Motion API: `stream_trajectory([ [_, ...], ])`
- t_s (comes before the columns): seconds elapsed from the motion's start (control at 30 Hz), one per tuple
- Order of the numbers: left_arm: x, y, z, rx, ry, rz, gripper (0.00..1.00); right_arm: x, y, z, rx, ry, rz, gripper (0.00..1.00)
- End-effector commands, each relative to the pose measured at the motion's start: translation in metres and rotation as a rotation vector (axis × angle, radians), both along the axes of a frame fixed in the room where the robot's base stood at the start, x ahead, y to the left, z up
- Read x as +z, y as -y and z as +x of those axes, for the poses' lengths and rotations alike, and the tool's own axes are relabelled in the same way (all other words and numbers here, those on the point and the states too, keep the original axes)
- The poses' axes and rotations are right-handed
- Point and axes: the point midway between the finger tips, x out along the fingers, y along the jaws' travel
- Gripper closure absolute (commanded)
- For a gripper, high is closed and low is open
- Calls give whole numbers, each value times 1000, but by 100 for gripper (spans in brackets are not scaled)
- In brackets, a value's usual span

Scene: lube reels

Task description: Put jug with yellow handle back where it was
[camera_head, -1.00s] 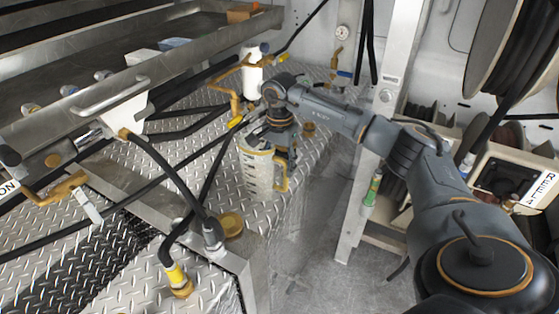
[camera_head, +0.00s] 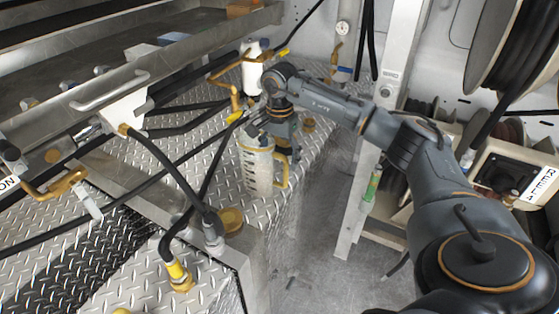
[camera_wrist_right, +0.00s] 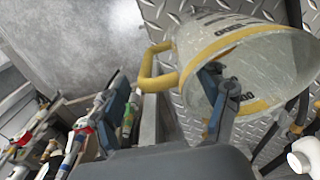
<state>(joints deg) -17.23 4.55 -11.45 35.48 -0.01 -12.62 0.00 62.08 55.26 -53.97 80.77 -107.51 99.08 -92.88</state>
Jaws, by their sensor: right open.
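The jug with the yellow handle (camera_head: 258,172) is a translucent, marked container. It stands upright on the diamond-plate deck (camera_head: 222,178), near its right edge. My right gripper (camera_head: 275,142) is open at the top of the jug, over its rim and handle side. In the right wrist view, the jug (camera_wrist_right: 270,65) shows its open mouth, and its yellow handle (camera_wrist_right: 155,70) lies between the two spread fingers of the gripper (camera_wrist_right: 165,105). One finger overlaps the jug's mouth; whether it touches the wall I cannot tell. My left gripper is not in view.
A white cylinder (camera_head: 252,72) with brass piping stands behind the jug. Black hoses (camera_head: 170,170) cross the deck to the left, by a brass cap (camera_head: 231,220). A metal post (camera_head: 365,190) and hose reels (camera_head: 510,50) are to the right. Floor between is clear.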

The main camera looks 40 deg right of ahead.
Motion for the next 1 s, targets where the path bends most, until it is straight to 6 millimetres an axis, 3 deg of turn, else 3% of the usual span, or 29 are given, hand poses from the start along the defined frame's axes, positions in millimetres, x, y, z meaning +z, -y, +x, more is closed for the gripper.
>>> stream_trajectory([
  [0.3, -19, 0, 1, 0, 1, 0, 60, 67, 0, 1, 1, 5, 0, 26],
  [0.5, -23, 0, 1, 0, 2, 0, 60, 97, 0, 0, 0, 3, 1, 26],
  [1.0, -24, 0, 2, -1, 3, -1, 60, 107, 0, -1, 1, 0, 0, 26],
])
